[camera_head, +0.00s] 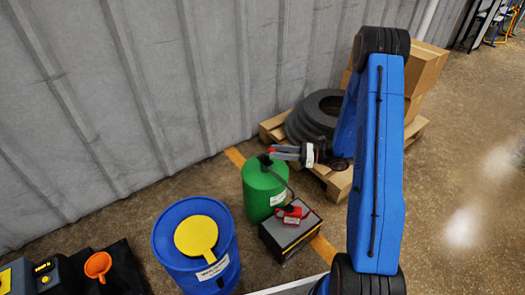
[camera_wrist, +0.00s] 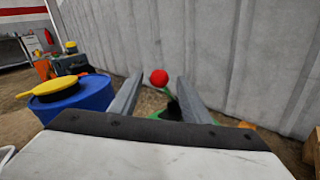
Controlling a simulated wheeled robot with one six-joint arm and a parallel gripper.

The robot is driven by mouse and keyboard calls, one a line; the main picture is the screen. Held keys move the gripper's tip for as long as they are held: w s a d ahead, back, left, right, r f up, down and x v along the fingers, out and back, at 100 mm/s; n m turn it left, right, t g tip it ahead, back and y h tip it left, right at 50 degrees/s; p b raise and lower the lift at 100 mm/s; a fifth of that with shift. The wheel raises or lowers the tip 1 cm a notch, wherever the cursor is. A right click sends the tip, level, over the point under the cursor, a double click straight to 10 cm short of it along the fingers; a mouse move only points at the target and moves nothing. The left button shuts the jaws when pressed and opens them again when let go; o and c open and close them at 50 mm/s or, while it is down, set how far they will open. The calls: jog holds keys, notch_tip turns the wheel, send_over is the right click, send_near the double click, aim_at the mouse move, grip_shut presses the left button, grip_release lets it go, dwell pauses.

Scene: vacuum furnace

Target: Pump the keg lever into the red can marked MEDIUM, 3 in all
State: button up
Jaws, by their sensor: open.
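The green keg (camera_head: 262,192) stands upright on the floor near the wall, with a white label on its side. Its lever has a red knob (camera_wrist: 159,77), which in the wrist view shows between the fingers of my gripper (camera_wrist: 158,90), near their tips. In the head view my gripper (camera_head: 274,152) is at the keg's top, open, with the knob (camera_head: 270,150) at its fingertips. I cannot tell whether a finger touches it. A dark hose runs from the keg's top to the red can (camera_head: 290,214) on a dark box (camera_head: 292,233). The can's marking is too small to read.
A blue drum (camera_head: 170,245) with a yellow round-ended piece (camera_head: 201,236) on top stands left of the keg. An orange funnel (camera_head: 98,265) is at lower left. Tires (camera_head: 309,120) and cardboard boxes (camera_head: 426,68) are on a pallet (camera_head: 338,183) behind. The corrugated wall (camera_head: 150,80) is close behind the keg.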

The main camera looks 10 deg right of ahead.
jog(key=x, duration=0.7)
jog(key=shift+c, duration=0.6)
grip_shut()
